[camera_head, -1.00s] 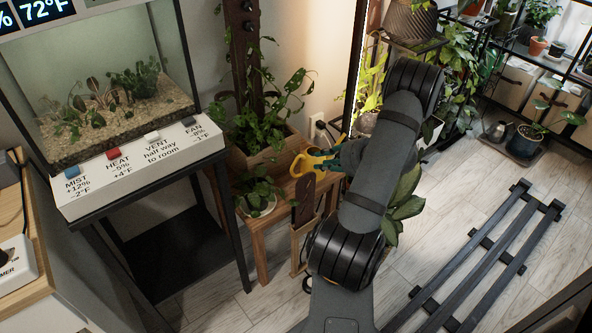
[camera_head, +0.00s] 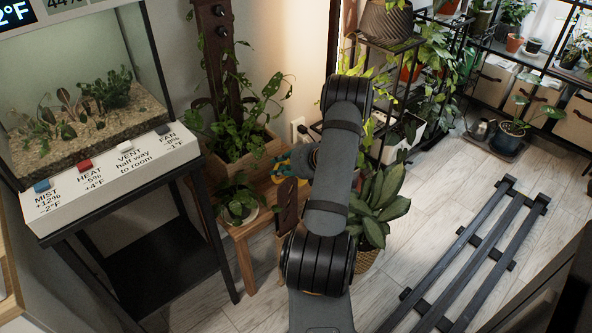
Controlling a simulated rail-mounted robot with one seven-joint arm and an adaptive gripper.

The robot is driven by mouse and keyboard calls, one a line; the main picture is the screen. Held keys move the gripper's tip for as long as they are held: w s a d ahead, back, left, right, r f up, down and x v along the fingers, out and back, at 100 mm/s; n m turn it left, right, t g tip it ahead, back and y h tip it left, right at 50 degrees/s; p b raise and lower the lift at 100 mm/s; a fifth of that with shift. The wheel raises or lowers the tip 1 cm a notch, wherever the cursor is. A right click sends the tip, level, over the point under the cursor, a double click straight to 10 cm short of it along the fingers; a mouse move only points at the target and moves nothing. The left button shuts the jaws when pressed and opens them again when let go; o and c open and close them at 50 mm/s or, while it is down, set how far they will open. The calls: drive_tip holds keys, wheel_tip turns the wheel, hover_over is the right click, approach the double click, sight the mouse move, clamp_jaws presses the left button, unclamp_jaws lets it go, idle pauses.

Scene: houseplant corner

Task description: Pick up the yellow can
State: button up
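The yellow can (camera_head: 281,160) shows only as small yellow patches above the small wooden table (camera_head: 240,232), beside a potted plant. My arm reaches across the middle of the head view, and my gripper (camera_head: 293,163) is at the can and overlaps it from the right. The gripper's teal parts and the arm hide most of the can. I cannot tell whether the fingers touch the can, or whether they are open or shut. I also cannot tell whether the can rests on the table.
A wooden planter (camera_head: 243,166) and a small potted plant (camera_head: 238,204) stand close left of the gripper. A terrarium (camera_head: 85,100) on a dark stand is farther left. A large leafy plant (camera_head: 380,205) is right of the arm. Dark rails (camera_head: 470,255) lie on the floor.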

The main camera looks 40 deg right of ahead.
drive_tip(key=shift+w+f, duration=0.3)
drive_tip(key=shift+w, duration=0.05)
drive_tip(key=shift+c, duration=0.5)
drive_tip(key=c, duration=0.4)
clamp_jaws()
drive_tip(key=shift+d+r, duration=0.1)
drive_tip(key=shift+r, duration=0.05)
